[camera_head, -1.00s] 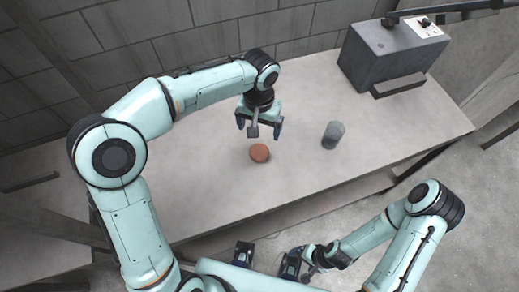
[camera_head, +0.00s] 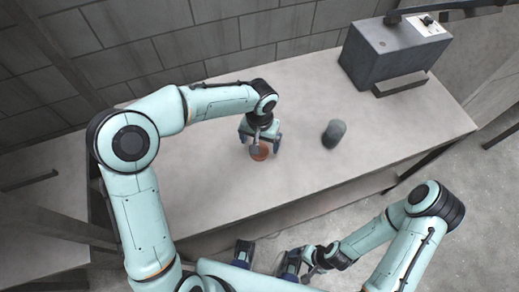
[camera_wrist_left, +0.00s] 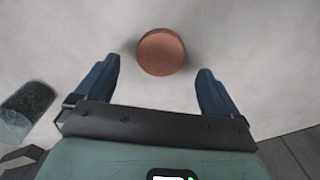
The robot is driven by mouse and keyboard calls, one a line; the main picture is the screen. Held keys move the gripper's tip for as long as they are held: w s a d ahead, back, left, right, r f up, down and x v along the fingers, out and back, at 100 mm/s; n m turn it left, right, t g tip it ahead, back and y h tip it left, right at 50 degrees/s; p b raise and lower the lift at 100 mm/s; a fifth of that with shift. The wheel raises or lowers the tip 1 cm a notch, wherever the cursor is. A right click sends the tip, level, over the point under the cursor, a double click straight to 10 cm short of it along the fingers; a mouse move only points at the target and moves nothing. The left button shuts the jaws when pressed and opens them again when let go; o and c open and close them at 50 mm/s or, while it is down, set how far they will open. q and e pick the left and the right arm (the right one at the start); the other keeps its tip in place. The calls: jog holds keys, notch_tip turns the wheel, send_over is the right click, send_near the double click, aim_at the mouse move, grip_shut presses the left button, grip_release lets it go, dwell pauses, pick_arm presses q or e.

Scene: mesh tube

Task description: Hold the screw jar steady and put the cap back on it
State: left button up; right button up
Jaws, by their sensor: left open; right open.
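The reddish-brown round cap (camera_head: 259,154) lies flat on the bench. It also shows in the left wrist view (camera_wrist_left: 161,52), between and slightly beyond the fingertips. My left gripper (camera_head: 260,145) is open directly over the cap, one finger on either side, with visible gaps; the fingers show in the wrist view (camera_wrist_left: 158,68). The gripper partly hides the cap in the head view. The grey cylindrical jar (camera_head: 334,133) stands on the bench to the right of the cap; its dark form shows at the wrist view's left edge (camera_wrist_left: 27,110). My right gripper (camera_head: 290,264) is open, off the bench near my body.
A grey box-shaped machine (camera_head: 393,58) with a control panel stands at the bench's back right. The grey bench (camera_head: 205,190) is clear around the cap and jar. A block wall (camera_head: 150,52) runs behind it.

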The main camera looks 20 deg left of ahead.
pick_arm(q)
notch_tip(320, 180, down, 4)
jog(key=shift+w+r, duration=0.1)
jog(key=c, duration=1.1)
jog(key=shift+r, duration=0.1)
notch_tip(320, 180, up, 20)
jog(key=p, duration=0.2)
pick_arm(e)
jog(key=r, duration=0.1)
jog(key=w+r, duration=0.1)
jog(key=shift+w+r, duration=0.1)
jog(key=shift+r, duration=0.2)
